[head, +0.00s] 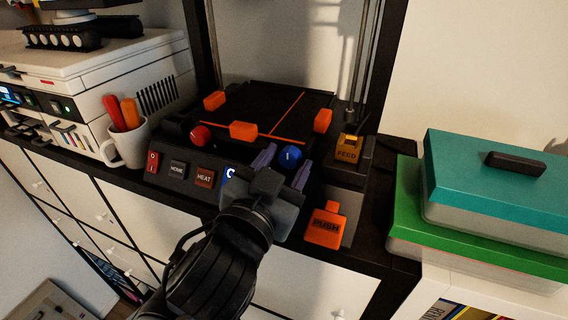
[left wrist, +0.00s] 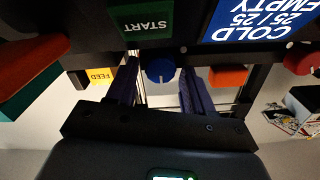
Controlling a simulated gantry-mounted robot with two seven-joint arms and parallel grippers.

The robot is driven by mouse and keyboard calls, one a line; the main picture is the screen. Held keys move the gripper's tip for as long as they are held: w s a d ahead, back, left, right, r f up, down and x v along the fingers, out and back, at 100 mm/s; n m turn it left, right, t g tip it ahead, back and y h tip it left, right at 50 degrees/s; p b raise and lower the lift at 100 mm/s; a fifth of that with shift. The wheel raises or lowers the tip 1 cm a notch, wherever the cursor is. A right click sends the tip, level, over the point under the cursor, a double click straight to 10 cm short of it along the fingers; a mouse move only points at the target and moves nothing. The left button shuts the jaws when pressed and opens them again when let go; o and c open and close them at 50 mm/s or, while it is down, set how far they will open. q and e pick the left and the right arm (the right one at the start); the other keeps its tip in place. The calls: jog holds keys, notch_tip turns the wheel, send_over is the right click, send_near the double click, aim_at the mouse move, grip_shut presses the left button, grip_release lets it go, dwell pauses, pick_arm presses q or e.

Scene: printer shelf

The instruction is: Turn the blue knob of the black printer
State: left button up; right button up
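The black printer (head: 180,155) stands on the dark shelf top. Its blue knob (head: 290,156) is on the front panel, right of the display, which is mostly hidden behind my left gripper (head: 284,164). In the left wrist view the blue knob (left wrist: 159,69) shows between the tips of the two purple fingers of my left gripper (left wrist: 159,75). The fingers are spread, with a visible gap on each side of the knob. I cannot tell how far the tips reach along it. My right gripper is in neither view.
A red knob (head: 201,136) and several buttons are on the printer's front. A FEED block (head: 348,150) and an orange PUSH tag (head: 324,230) are close on the right. A mug (head: 126,145) with orange-handled tools stands left. Lidded boxes (head: 500,180) are at right.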

pick_arm(q)
jog(key=c, duration=0.8)
jog(key=n+b, duration=0.2)
jog(key=shift+f+n, duration=0.1)
jog(key=shift+n, duration=0.3)
jog(key=shift+n+b, duration=0.6)
jog(key=shift+n, duration=0.4)
jog(key=shift+a+n+b, duration=0.1)
jog(key=shift+n+b, duration=0.3)
jog(key=shift+n, duration=0.5)
jog(key=o, duration=1)
